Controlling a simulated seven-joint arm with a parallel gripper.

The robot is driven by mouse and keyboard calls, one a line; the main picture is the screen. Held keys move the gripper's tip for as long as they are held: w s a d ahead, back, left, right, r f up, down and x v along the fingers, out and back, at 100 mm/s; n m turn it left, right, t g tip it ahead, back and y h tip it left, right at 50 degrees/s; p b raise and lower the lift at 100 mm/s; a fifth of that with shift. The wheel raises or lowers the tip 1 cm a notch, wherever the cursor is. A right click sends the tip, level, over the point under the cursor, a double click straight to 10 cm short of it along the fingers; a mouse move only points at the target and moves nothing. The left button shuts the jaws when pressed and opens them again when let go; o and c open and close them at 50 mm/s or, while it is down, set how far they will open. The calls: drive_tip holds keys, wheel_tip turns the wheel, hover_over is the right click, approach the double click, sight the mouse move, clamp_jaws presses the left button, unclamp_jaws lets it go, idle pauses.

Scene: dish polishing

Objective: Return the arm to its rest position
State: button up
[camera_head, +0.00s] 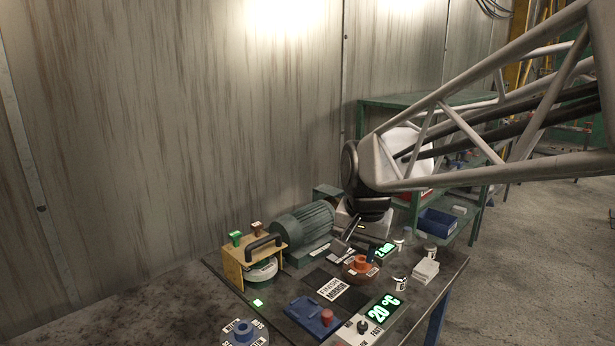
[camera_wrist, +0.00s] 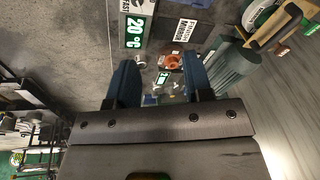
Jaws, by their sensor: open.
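In the wrist view my gripper (camera_wrist: 158,65) has its two blue fingers apart, with nothing held between them. Bench items show beyond the fingers, among them an orange round part (camera_wrist: 173,61) and a green-lit 20 °C display (camera_wrist: 135,32). In the head view my white truss arm reaches in from the right over the bench, its dark wrist joint above the bench's back part. The fingers are hard to make out there. The orange round part (camera_head: 361,266) stands on the bench below and in front of the wrist.
The bench (camera_head: 224,265) also bears a green motor (camera_head: 303,232), a wooden frame with a black handle (camera_head: 237,270), a blue tray (camera_head: 312,317), the 20 °C display (camera_head: 384,308) and white blocks (camera_head: 426,270). A green shelf (camera_head: 410,100) stands behind the arm. Open floor lies at right.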

drive_tip(key=s+d+f+n, duration=0.1)
drive_tip(key=s+d+f, duration=0.1)
drive_tip(key=s, duration=0.5)
drive_tip(key=s+d+f+n, duration=0.1)
drive_tip(key=s+d+f, duration=0.1)
drive_tip(key=s+d, duration=0.2)
drive_tip(key=s+d+f+n+h, duration=0.1)
drive_tip(key=s+d+n, duration=0.1)
drive_tip(key=s, duration=0.8)
drive_tip(key=shift+s+d+f, duration=0.15)
drive_tip(key=shift+d+f, duration=0.25)
drive_tip(key=shift+d, duration=0.05)
idle(0.9)
